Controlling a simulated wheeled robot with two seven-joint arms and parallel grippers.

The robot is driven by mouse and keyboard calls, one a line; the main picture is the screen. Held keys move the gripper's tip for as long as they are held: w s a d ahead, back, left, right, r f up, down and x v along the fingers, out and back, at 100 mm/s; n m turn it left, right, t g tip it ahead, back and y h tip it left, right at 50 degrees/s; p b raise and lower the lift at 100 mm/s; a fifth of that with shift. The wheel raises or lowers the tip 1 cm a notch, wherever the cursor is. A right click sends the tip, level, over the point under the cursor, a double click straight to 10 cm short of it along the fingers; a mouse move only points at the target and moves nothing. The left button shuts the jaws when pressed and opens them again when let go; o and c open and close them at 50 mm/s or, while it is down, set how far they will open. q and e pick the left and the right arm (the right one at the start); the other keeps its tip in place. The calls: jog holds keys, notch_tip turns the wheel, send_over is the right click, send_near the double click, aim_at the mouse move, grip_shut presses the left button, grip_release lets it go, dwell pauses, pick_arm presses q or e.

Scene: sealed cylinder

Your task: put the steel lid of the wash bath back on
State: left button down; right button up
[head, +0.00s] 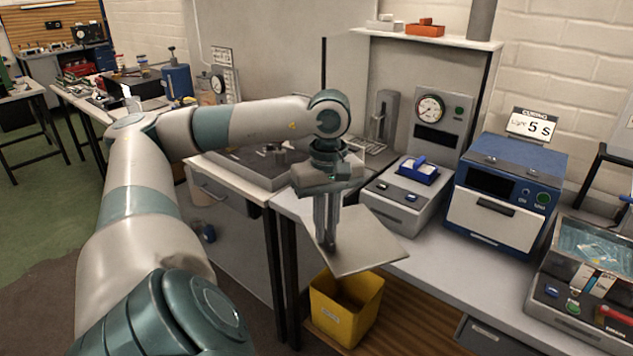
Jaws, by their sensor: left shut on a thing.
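My left gripper (327,228) points down in the middle of the head view and is shut on the steel lid (366,245), a flat grey square plate. The lid is held in the air, tilted in the picture, in front of the bench edge and above the yellow bin. The wash bath (592,280) stands at the right edge on the bench, its top uncovered, with bluish liquid showing inside. The lid is well to the left of the bath and apart from it. The gripper covers part of the lid. My right gripper is not in view.
A blue curing box (505,195) with a "5 s" sign stands between the lid and the bath. A grey unit with a blue block (419,172) and a gauge panel (437,110) are behind. A yellow bin (345,305) is below. Bare bench top (455,268) lies in front of the curing box.

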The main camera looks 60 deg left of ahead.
aim_at(348, 252)
pick_arm(q)
jog(key=d+f+m, duration=0.1)
jog(key=w+d+f+m, duration=0.1)
jog(key=d, duration=0.1)
jog(key=d+f, duration=0.2)
jog(key=shift+w+d+m, duration=0.1)
jog(key=shift+w+m, duration=0.3)
jog(key=w+d+f+m, duration=0.2)
jog(key=d+m, duration=0.4)
jog(key=d, duration=0.5)
jog(key=w+d+f+m, duration=0.2)
jog(key=d+m, duration=0.5)
jog(key=d, duration=0.5)
jog(key=shift+w+d+f, duration=0.2)
jog(key=shift+w+f, duration=0.2)
jog(key=shift+w, duration=0.15)
